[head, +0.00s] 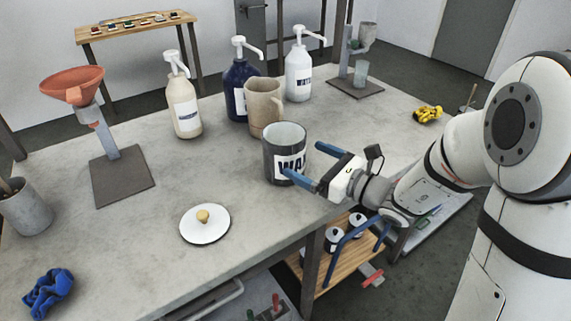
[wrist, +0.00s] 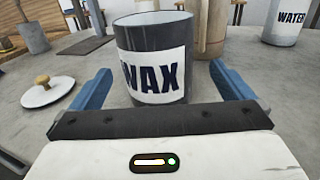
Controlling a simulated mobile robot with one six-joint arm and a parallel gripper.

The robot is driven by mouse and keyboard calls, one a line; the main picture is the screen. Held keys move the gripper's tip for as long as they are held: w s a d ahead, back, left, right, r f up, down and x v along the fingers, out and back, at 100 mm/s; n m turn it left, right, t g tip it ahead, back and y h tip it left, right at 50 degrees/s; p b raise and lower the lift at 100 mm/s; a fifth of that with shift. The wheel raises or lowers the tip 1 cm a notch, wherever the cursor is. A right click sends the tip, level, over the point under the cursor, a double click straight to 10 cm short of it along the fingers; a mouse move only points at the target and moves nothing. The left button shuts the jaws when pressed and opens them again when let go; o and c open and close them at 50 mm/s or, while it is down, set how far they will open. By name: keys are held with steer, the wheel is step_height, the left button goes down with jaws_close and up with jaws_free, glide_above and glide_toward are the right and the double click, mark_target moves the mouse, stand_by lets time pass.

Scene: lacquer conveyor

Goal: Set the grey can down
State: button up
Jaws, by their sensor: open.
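The grey can (head: 285,158) with a white WAX label stands upright on the grey table (head: 130,250), close to its front edge. It is open at the top. My gripper (head: 306,163) is open, with one blue finger on each side of the can. In the wrist view the can (wrist: 152,60) stands between the blue fingers (wrist: 160,92), and a gap shows on either side of it. The can's base is partly hidden in the wrist view by the gripper body.
A white lid with a wooden knob (head: 204,222) lies left of the can. A beige jug (head: 263,108) stands close behind it. Several pump bottles, including a blue one (head: 240,85), stand farther back. A funnel stand (head: 120,170) is at left. The table's front left is mostly clear.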

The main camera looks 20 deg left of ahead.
mark_target(269, 139)
steer(key=x, duration=0.7)
steer(key=shift+s+a+r, duration=0.1)
steer(key=shift+a+r, duration=0.1)
steer(key=shift+a, duration=0.1)
steer(key=shift+c, duration=0.6)
steer(key=c, duration=1)
steer(key=shift+c, duration=0.9)
steer(key=shift+r, duration=0.25)
